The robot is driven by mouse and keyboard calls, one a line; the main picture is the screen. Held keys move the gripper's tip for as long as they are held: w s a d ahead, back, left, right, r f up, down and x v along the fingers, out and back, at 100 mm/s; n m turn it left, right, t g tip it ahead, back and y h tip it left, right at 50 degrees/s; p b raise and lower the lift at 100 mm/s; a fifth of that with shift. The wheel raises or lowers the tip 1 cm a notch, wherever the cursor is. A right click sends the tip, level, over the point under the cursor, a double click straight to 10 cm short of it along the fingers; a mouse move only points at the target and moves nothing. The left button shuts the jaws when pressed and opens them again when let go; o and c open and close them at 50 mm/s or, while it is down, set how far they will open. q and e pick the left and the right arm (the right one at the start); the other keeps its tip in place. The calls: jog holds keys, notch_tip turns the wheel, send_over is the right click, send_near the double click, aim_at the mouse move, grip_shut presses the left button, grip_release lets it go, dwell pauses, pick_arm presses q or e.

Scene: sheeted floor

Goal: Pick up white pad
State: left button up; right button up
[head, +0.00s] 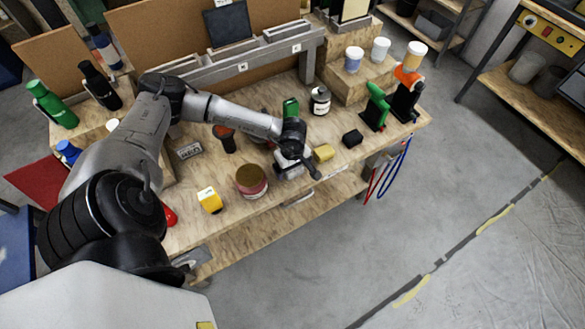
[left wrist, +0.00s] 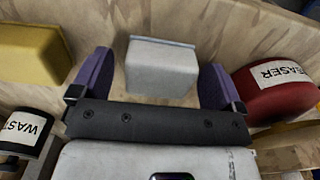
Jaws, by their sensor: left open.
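The white pad (left wrist: 162,68) is a pale block on the wooden bench. In the left wrist view it lies between the two purple fingers of my left gripper (left wrist: 158,84), with a visible gap on either side. The gripper is open and holds nothing. In the head view my left gripper (head: 298,167) is low over the front part of the bench, and the hand mostly hides the pad there. My right gripper is in neither view.
A yellow block (head: 324,153) and a round red-sided tin (head: 251,181) flank the gripper closely. A black block (head: 352,138), a yellow item (head: 209,200) and a white-labelled bottle (head: 320,100) stand nearby. The bench (head: 230,240) ends just in front.

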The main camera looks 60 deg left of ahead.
pick_arm(q)
jog(key=c, duration=1.1)
jog(key=shift+r, duration=0.1)
